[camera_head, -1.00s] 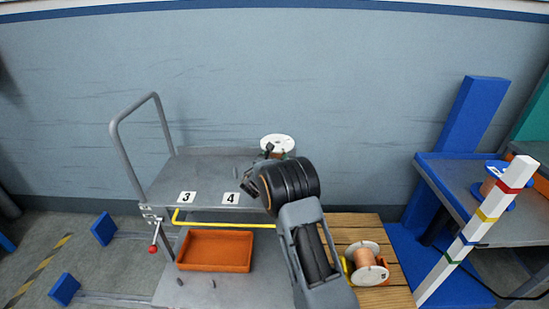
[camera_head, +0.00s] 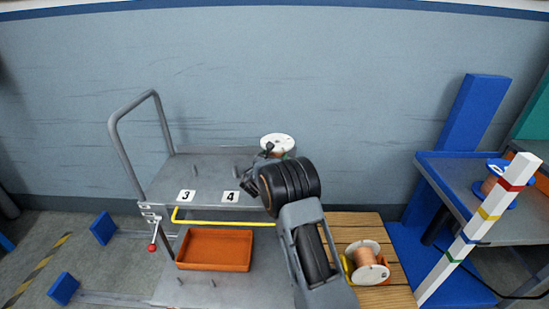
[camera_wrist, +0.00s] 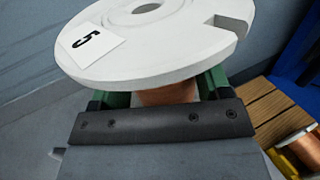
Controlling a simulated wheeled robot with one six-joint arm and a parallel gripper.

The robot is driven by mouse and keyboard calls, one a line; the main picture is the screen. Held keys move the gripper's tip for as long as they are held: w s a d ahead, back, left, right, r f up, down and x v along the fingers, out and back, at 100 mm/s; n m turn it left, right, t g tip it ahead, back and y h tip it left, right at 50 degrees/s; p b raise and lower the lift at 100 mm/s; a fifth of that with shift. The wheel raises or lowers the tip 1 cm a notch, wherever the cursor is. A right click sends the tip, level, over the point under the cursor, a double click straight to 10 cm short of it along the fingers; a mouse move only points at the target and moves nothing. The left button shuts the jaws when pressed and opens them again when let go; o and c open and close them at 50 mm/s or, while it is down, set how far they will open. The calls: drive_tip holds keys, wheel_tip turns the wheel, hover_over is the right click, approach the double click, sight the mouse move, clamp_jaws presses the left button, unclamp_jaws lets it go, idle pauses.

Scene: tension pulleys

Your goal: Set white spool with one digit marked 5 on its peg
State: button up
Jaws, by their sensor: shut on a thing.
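The white spool marked 5 (camera_wrist: 140,40) fills the top of the wrist view, its white flange carrying a "5" label and a notch. A copper-coloured core shows below it. My gripper (camera_wrist: 166,93) has green fingers on both sides of the core and is shut on it. In the head view the white spool (camera_head: 278,142) is at the right end of the cart's grey upper shelf (camera_head: 212,163), partly behind my arm. I cannot tell whether it is clear of the shelf. Its peg is not visible.
Labels 3 (camera_head: 186,196) and 4 (camera_head: 230,197) mark the shelf's front edge, with small pegs behind them. An orange tray (camera_head: 215,250) sits on the lower deck. Another copper spool (camera_head: 366,262) lies on the pallet. A striped post (camera_head: 478,230) stands right.

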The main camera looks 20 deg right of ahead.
drive_tip(key=shift+f, duration=0.15)
idle(0.3)
drive_tip(key=shift+f+b, duration=1.3)
drive_tip(key=shift+b, duration=0.1)
drive_tip(key=shift+f+b, duration=0.25)
drive_tip(key=shift+b, duration=0.2)
drive_tip(key=shift+f+b, duration=1.1)
drive_tip(key=shift+f, duration=0.15)
drive_tip(key=shift+f+b, duration=0.5)
drive_tip(key=shift+f, duration=0.1)
idle(0.7)
drive_tip(key=o, duration=1.4)
drive_tip(key=shift+c, duration=0.2)
drive_tip(key=p+v, duration=0.3)
drive_tip(key=v, duration=1.1)
drive_tip(key=shift+w+r, duration=0.1)
